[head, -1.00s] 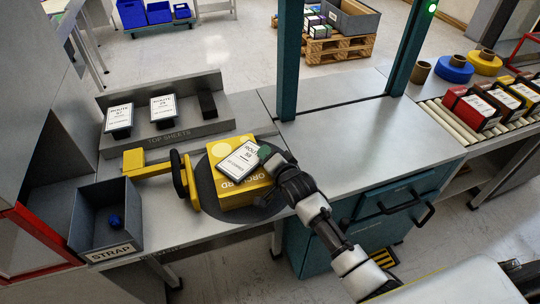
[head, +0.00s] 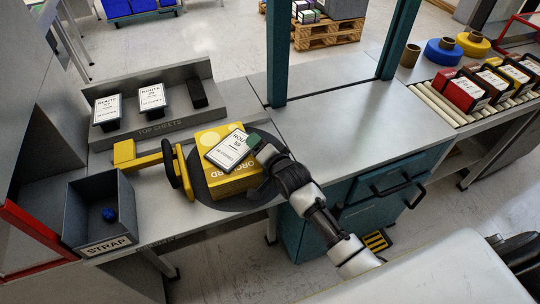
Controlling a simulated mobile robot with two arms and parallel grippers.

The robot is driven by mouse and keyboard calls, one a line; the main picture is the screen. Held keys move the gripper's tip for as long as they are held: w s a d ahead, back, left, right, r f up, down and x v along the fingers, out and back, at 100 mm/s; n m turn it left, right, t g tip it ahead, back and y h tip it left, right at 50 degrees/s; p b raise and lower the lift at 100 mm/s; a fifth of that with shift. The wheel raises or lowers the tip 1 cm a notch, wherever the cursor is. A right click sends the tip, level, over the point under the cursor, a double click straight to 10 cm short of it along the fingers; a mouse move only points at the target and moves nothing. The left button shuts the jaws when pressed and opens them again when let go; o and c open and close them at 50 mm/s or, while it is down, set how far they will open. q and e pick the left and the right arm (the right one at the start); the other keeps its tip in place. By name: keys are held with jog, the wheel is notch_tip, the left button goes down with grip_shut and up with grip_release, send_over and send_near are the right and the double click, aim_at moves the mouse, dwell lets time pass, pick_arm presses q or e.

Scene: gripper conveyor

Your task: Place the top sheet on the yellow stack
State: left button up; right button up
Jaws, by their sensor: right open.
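The yellow stack (head: 213,136), marked "ORCHARD", sits on a dark round plate (head: 205,190) on the bench. A white top sheet (head: 226,156) with dark edges and "ROUTE" print lies at an angle over the top of the stack. Whether it is flat against the stack all over I cannot tell. My right gripper (head: 256,146) is open at the sheet's right edge, above the stack's right side. Its fingertips are small and partly hidden by the wrist. My left gripper is not in view.
A grey "TOP SHEETS" rack (head: 180,130) behind holds two more sheets (head: 108,107) (head: 151,97) and a dark block (head: 198,94). A yellow clamp with a black wheel (head: 170,164) stands left of the stack. A grey "STRAP" bin (head: 85,235) is front left. Bench right of the stack is clear.

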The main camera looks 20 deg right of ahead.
jog(key=v, duration=0.9)
jog(key=shift+s, duration=0.2)
jog(key=shift+d, duration=0.1)
jog(key=s+d+f+n+g+h, duration=0.15)
jog(key=s+n+g, duration=0.45)
jog(key=s, duration=0.6)
jog(key=s+d+f+n+g+h, duration=0.15)
jog(key=s+n+g, duration=0.45)
jog(key=s, duration=0.7)
notch_tip(320, 180, down, 27)
jog(key=s+g, duration=0.1)
jog(key=s+d+f+g, duration=0.1)
jog(key=s+d+f, duration=0.1)
jog(key=s+f, duration=1.4)
